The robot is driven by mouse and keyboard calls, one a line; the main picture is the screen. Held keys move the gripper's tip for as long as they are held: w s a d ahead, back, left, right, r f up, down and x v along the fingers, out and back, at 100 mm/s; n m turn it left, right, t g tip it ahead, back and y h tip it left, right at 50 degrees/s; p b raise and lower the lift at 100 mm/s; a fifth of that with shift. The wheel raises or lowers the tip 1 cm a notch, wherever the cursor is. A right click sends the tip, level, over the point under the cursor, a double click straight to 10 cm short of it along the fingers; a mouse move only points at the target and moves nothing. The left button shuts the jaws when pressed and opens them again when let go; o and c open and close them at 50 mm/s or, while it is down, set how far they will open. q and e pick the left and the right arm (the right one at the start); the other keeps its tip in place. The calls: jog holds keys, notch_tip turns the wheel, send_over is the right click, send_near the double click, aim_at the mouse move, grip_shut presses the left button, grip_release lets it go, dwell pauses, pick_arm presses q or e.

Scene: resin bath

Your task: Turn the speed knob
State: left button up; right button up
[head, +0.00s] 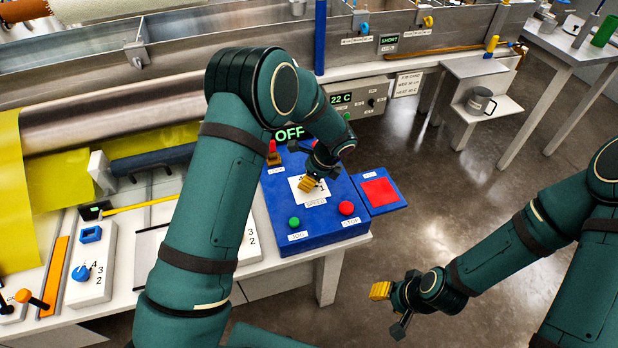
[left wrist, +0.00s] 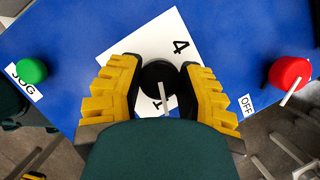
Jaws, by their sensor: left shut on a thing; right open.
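The speed knob (left wrist: 160,78) is a black round knob with a pale pointer bar, on a white dial plate (left wrist: 168,34) fixed to a blue control panel (left wrist: 60,60). In the left wrist view, my left gripper (left wrist: 160,88) has its yellow fingers on both sides of the knob, shut on it. The digits 4 and 1 show on the plate; other marks are hidden. In the head view, my left gripper (head: 308,184) covers the knob above the SPEED label (head: 315,204). My right gripper (head: 392,310) is open and empty over the floor to the right.
A green JOG button (head: 294,222) and a red button (head: 347,208) flank the dial on the panel. A blue tray with a red pad (head: 380,191) adjoins at right. A display (head: 289,133) reads OFF. A white knob plate (head: 92,262) sits at left.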

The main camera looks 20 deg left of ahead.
pick_arm(q)
jog(key=n+g, duration=0.1)
jog(key=n, duration=0.3)
jog(key=shift+f+g, duration=0.1)
jog(key=shift+g, duration=0.2)
jog(key=shift+s+n+g+h, duration=0.1)
jog(key=shift+n+g+h, duration=0.45)
jog(key=shift+n, duration=1.25)
jog(key=o, duration=1.2)
jog(key=v, duration=1.2)
jog(key=shift+d, duration=0.15)
jog(key=shift+f, duration=0.1)
